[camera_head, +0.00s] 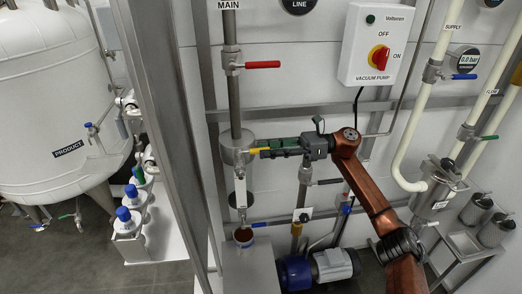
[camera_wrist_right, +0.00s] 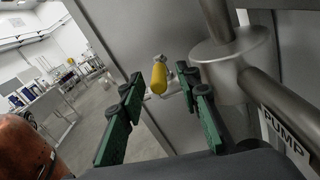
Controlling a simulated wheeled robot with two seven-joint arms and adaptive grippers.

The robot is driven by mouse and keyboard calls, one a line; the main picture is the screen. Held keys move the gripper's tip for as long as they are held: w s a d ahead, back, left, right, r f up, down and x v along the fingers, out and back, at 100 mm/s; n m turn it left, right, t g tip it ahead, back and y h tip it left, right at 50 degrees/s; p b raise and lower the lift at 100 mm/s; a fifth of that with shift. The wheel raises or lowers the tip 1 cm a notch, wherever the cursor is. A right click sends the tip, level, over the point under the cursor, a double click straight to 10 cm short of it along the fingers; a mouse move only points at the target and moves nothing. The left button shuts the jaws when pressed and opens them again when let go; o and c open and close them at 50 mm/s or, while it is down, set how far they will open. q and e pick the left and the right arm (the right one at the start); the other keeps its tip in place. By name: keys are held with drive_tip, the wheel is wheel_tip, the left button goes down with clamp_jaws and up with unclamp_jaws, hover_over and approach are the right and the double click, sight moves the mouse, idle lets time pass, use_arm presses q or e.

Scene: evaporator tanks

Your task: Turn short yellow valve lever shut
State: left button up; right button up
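The short yellow valve lever (camera_head: 254,151) sits at the steel cylinder (camera_head: 236,150) on the vertical MAIN pipe. My right gripper (camera_head: 263,152) reaches it from the right, fingertips close to the lever. In the right wrist view the yellow lever (camera_wrist_right: 159,75) shows between and beyond the two green fingers of the right gripper (camera_wrist_right: 164,80). The fingers are apart, with gaps on both sides of the lever, so no contact shows. The lever's joint to its valve is partly hidden. My left gripper is not in view.
A red lever (camera_head: 262,65) is on the same pipe above. A blue lever (camera_head: 259,225) and a cup (camera_head: 243,237) are below. The vacuum pump box (camera_head: 376,46) hangs at upper right. In the right wrist view a PUMP-labelled pipe (camera_wrist_right: 285,130) stands close at right.

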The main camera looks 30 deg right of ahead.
drive_tip(key=v, duration=0.9)
drive_tip(key=shift+d, duration=0.25)
drive_tip(key=shift+s, duration=0.1)
